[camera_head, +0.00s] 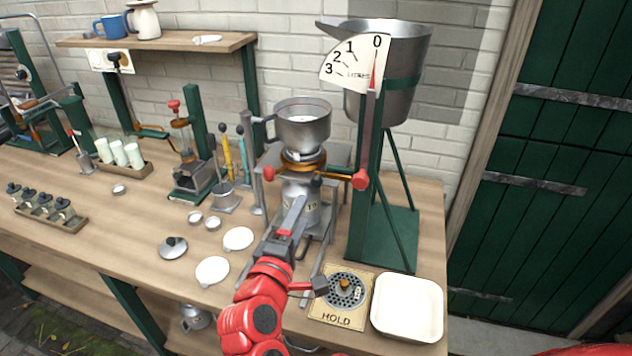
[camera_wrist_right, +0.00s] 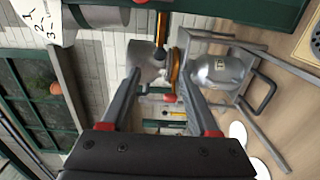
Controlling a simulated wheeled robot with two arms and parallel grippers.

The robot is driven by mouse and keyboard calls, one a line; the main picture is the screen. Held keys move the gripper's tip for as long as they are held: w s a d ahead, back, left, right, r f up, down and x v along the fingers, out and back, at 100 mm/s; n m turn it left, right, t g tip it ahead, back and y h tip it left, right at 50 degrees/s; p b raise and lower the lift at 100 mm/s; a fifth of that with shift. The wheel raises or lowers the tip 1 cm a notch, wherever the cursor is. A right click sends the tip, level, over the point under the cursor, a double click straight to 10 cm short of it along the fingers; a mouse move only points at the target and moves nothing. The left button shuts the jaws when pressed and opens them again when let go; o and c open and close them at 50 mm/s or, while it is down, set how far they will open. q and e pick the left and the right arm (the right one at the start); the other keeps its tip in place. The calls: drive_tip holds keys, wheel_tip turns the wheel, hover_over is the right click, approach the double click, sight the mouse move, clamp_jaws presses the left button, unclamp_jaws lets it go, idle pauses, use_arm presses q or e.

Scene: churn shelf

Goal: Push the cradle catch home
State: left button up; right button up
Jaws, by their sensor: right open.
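A silver churn (camera_head: 299,190) stands in a grey metal cradle (camera_head: 330,222), under a grey bowl (camera_head: 303,125). An orange-brown ring (camera_head: 303,163) sits between them, with a red knob (camera_head: 269,173) at left and a larger red knob (camera_head: 361,179) at right. I cannot tell which part is the catch. My right gripper (camera_head: 298,205) is in front of the churn and hides part of it. In the right wrist view my right gripper (camera_wrist_right: 165,88) is open and empty; the churn (camera_wrist_right: 220,75) and ring (camera_wrist_right: 176,70) lie beyond the fingers. My left gripper is not in view.
A tall bucket (camera_head: 400,85) on a green stand (camera_head: 385,235) is close at right. A HOLD plate (camera_head: 335,317) and a white tray (camera_head: 405,338) lie at the front right. White discs (camera_head: 213,270) and a lidded knob piece (camera_head: 173,247) lie left of my arm.

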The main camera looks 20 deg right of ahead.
sight(315, 184)
drive_tip(key=p+x, duration=0.2)
drive_tip(key=x, duration=0.9)
drive_tip(key=shift+w+d+p, duration=0.25)
drive_tip(key=shift+p, duration=0.1)
clamp_jaws()
drive_tip(key=shift+f, duration=0.1)
idle(0.6)
